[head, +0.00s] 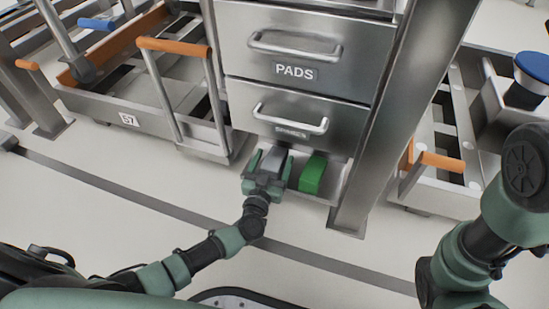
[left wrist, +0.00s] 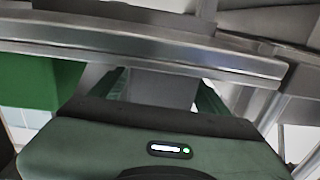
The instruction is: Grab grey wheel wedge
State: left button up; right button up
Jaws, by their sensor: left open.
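The grey wheel wedge (head: 273,158) sits on the low shelf under the drawers, left of the green wedge (head: 312,174). My left gripper (head: 270,165) is at the shelf's front, open, with one finger on each side of the grey wedge. In the left wrist view the grey wedge (left wrist: 160,90) shows between the two fingers (left wrist: 162,92), partly hidden by the gripper body. I cannot tell whether the fingers touch it. The green wedge (left wrist: 40,80) is at the left there. My right gripper is out of view.
The steel drawer cabinet (head: 310,50) stands just above the shelf (head: 331,197); its drawer handle (head: 290,118) juts out. A steel post (head: 350,205) stands right of the shelf. Carts with orange handles (head: 173,46) flank both sides. The floor (head: 150,175) in front is clear.

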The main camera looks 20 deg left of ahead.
pick_arm(q)
jog(key=shift+w, duration=0.25)
jog(key=c, duration=0.3)
grip_shut()
jog(key=shift+r, duration=0.1)
jog(key=shift+r, duration=0.1)
